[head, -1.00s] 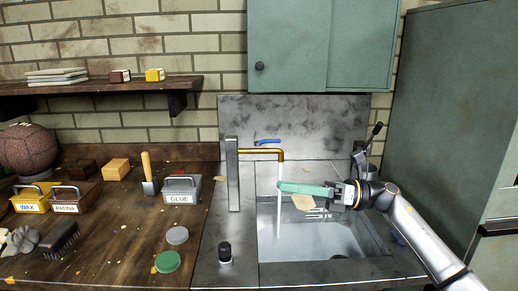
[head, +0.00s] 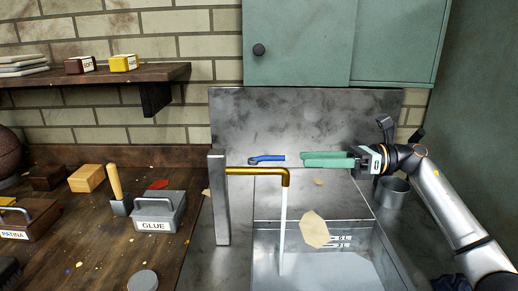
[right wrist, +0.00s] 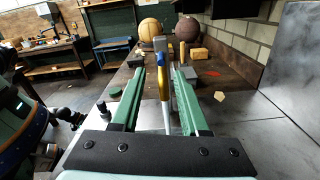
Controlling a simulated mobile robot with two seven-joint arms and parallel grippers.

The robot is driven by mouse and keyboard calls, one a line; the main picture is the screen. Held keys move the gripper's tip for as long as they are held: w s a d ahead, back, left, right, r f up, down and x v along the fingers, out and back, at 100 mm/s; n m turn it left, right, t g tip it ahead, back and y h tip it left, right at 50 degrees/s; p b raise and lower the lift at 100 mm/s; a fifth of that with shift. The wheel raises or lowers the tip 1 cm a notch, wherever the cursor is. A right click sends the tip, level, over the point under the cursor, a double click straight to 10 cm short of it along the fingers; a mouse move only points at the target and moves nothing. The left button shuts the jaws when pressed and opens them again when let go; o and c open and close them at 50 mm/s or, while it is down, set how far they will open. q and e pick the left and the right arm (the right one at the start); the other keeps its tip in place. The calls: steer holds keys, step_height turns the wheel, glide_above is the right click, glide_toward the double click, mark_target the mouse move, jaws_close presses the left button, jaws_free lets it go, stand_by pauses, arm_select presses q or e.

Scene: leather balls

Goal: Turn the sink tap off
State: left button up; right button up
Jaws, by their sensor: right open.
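The tap has a grey upright post (head: 218,197), a brass spout (head: 258,172) and a blue lever (head: 267,159). Water (head: 283,230) runs from the spout into the sink (head: 330,240). My right gripper (head: 303,159) comes in from the right, with its green fingers pointing left. Its tips are a little right of the blue lever, apart from it in the picture. In the right wrist view the fingers are open (right wrist: 160,70). The blue lever (right wrist: 161,60) and brass spout (right wrist: 164,86) show in the gap between them. My left gripper is not in view.
A steel backsplash (head: 300,120) stands behind the tap, with a green cabinet (head: 340,40) above. A tan scrap (head: 314,229) shows over the sink. A metal cup (head: 392,192) is below my right wrist. A glue box (head: 158,212) stands on the wooden counter at left.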

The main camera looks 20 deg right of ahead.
mark_target(266, 158)
steer(key=p+x, duration=0.2)
steer(key=x, duration=0.9)
steer(key=shift+r, duration=0.15)
steer(key=shift+x, duration=0.75)
steer(key=shift+w+d, duration=0.1)
jaws_close()
stand_by(0.4)
